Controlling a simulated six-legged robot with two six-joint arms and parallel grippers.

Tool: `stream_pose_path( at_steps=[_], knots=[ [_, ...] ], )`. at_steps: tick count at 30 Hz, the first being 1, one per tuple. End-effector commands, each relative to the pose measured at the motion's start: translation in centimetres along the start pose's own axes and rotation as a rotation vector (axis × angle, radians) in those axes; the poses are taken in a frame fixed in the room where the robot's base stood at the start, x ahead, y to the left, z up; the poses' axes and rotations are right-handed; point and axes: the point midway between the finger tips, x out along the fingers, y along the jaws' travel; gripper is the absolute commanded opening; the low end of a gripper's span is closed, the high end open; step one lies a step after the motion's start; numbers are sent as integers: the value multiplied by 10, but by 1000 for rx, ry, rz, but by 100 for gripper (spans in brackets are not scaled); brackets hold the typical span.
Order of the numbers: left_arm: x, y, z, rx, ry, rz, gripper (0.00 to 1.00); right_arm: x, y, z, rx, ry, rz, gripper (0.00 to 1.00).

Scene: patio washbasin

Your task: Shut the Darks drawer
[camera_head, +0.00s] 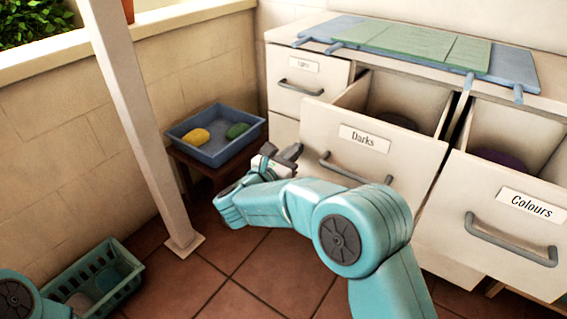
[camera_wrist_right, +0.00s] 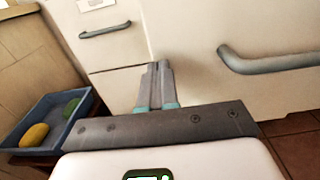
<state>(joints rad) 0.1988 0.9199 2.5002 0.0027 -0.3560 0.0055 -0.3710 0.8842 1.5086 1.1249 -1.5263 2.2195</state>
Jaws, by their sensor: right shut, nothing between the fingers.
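The Darks drawer (camera_head: 347,148) stands pulled out from the white cabinet, with its label and grey bar handle on the front and something dark inside. In the right wrist view its front (camera_wrist_right: 195,38) and handle (camera_wrist_right: 268,62) are at the right. My right gripper (camera_head: 296,152) is shut and empty, close to the left edge of the Darks front and left of the handle. In the wrist view its fingertips (camera_wrist_right: 158,66) point toward the cabinet. Whether they touch the drawer I cannot tell. Only part of my left arm shows at the lower left; its gripper is out of view.
The Colours drawer (camera_head: 488,205) is also pulled out, to the right. A small-labelled drawer (camera_head: 305,85) at the left is shut. A blue tray (camera_head: 216,152) with a yellow and a green item, a white post (camera_head: 150,130) and a green basket (camera_head: 128,266) stand to the left.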

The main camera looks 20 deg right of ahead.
Motion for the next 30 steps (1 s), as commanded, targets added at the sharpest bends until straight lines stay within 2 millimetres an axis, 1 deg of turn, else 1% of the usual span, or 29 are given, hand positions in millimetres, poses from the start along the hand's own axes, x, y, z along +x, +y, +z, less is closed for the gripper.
stream_pose_path(
  at_steps=[3,14,17,19,23,26,30],
  knots=[
    [1,-1,0,-1,1,0,0,5,0,0,0,0,0,0],
    [1,-1,0,-1,1,0,0,6,0,0,0,0,0,0],
    [3,-1,-1,-1,2,0,0,9,0,-1,1,0,-1,0],
    [5,-2,-1,-2,3,0,0,15,0,-1,2,0,-1,0],
    [11,-6,-2,-6,7,-1,0,34,-1,-3,3,-1,-3,0],
    [18,-8,-7,-5,20,0,0,56,-2,-3,4,-2,-5,0],
    [24,-10,-13,0,40,0,0,94,-2,-2,3,-1,-5,0]
  ],
)
